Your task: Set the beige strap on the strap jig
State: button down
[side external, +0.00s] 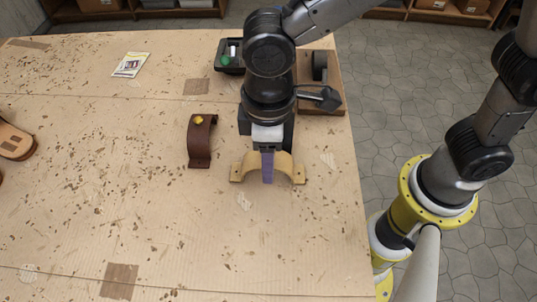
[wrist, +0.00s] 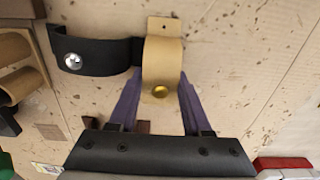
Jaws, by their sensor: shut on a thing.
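A wooden holder (side external: 336,98) with a dark rounded piece stands at the back right edge, partly hidden by my arm. I cannot tell whether it is the strap jig.
A brown strap (side external: 201,146) with a yellow rivet stands left of my gripper. A black strap (wrist: 95,57) with a silver rivet is close beside the beige one in the wrist view. A black tray (side external: 229,61) is at the back. The front bench is mostly clear.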

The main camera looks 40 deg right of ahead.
jog(key=shift+f, duration=0.15)
jog(key=c, duration=0.6)
grip_release()
notch_tip(320, 180, up, 12)
jog(key=shift+r, duration=0.25)
